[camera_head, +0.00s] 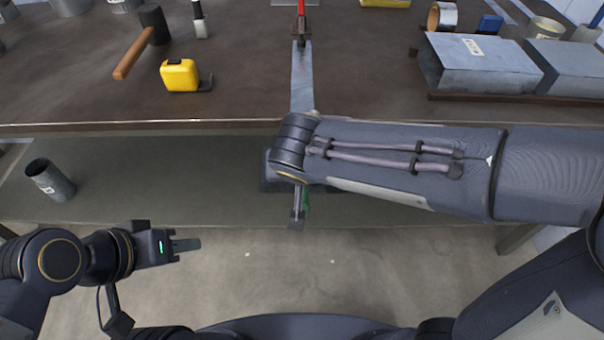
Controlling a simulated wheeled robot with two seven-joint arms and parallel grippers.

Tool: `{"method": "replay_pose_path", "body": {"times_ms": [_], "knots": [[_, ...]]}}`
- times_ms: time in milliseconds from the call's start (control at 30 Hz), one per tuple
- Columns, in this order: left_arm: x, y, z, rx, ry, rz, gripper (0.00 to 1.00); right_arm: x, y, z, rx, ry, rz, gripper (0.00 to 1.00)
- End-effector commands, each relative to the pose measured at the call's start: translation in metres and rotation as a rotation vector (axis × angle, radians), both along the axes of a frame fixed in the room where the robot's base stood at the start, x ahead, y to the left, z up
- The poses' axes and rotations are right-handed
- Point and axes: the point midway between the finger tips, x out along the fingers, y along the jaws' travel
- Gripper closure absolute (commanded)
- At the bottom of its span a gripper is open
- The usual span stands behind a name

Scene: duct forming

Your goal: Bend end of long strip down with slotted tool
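The long strip (302,80) is a narrow grey metal band. It lies on the bench and runs toward its front edge. A red-handled clamp (301,28) sits on its far end. My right forearm and wrist cross over its near end, so that end is hidden. Below the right wrist a narrow grey piece with a green patch shows; I cannot tell whether it is the slotted tool or part of my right gripper. The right fingers are not clearly seen.
On the bench (235,75) are a wooden-handled mallet (135,55), a yellow tape measure (180,76) and grey metal duct pieces (478,65). A grey cylinder (49,180) stands on the lower shelf (130,195). The bench top left of the strip's near part is clear.

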Motion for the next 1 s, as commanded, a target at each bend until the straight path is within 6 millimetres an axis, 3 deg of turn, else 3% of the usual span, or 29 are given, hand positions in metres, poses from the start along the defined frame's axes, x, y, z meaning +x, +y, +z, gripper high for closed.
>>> {"method": "replay_pose_path", "body": {"times_ms": [267, 1000], "knots": [[0.000, 0.000, -0.001, 0.000, 0.000, 0.000, 0.64, 0.000, -0.002, -0.002, -0.003, 0.004, -0.004, 1.00], [0.000, 0.000, -0.056, 0.000, 0.000, 0.000, 0.64, 0.007, -0.001, -0.017, -0.002, -0.112, -0.002, 1.00]]}}
